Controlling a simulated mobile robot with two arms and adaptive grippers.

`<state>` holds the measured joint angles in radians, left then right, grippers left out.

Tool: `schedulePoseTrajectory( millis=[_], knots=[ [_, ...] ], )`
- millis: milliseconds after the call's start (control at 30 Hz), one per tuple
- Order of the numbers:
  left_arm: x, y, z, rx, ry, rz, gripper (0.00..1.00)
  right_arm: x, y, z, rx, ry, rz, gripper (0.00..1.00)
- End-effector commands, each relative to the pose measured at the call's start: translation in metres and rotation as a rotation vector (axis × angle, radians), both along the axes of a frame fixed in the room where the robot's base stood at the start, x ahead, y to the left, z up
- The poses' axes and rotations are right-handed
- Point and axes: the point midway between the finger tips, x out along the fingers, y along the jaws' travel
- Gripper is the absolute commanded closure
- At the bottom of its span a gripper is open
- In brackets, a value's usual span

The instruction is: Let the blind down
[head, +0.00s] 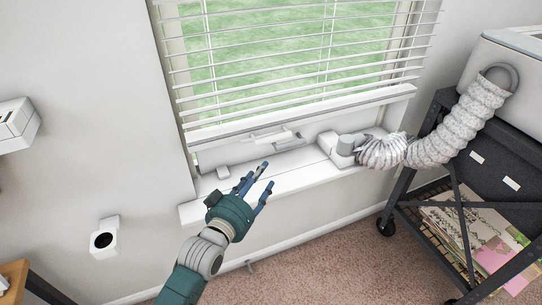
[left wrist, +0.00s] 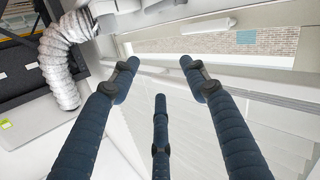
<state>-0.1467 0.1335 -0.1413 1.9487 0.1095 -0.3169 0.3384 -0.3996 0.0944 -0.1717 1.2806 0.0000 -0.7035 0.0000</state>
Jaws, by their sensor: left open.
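The white slatted blind (head: 300,98) hangs over the window in the head view. Its slats are spread apart and its bottom rail (head: 300,114) is a little above the sill, leaving a gap. My left gripper (head: 263,178) is in front of the sill, below the blind, and holds nothing. In the left wrist view its blue fingers (left wrist: 160,75) are spread apart. A white handle-like bar (head: 268,133) is just under the bottom rail; I cannot tell whether it belongs to the blind or the window. My right gripper is not in view.
The white sill (head: 305,180) carries a hose fitting (head: 337,147) with a ribbed hose (head: 455,125) running right to an appliance (head: 515,55). A dark wheeled cart (head: 402,190) stands at right. Carpet (head: 330,250) lies below; the wall left of the window is mostly clear.

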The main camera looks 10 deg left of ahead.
Motion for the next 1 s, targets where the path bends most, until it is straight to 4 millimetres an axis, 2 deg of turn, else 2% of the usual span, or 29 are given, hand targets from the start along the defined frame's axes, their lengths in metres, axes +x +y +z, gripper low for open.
schedulePoseTrajectory(
  millis=[33, 100, 200, 333, 433, 567, 1000],
  knots=[
    [0.004, 0.0, -0.004, -0.206, -0.011, 0.014, 0.55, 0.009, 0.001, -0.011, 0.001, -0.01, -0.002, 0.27],
    [0.007, 0.001, 0.007, -0.476, -0.018, 0.021, 0.55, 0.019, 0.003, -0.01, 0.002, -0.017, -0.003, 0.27],
    [0.01, 0.004, 0.02, -0.788, -0.025, 0.017, 0.55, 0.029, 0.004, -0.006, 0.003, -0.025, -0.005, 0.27],
    [0.01, 0.008, 0.032, -1.034, -0.027, 0.004, 0.55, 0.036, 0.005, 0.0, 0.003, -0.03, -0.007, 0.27],
    [0.012, 0.01, 0.038, -1.113, -0.028, -0.003, 0.55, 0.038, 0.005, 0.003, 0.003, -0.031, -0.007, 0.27],
    [0.024, 0.008, 0.042, -1.128, -0.028, -0.005, 0.55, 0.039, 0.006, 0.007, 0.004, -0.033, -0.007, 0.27],
    [0.099, -0.005, 0.051, -1.122, -0.026, -0.004, 0.55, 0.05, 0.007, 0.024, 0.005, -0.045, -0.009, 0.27]
  ],
)
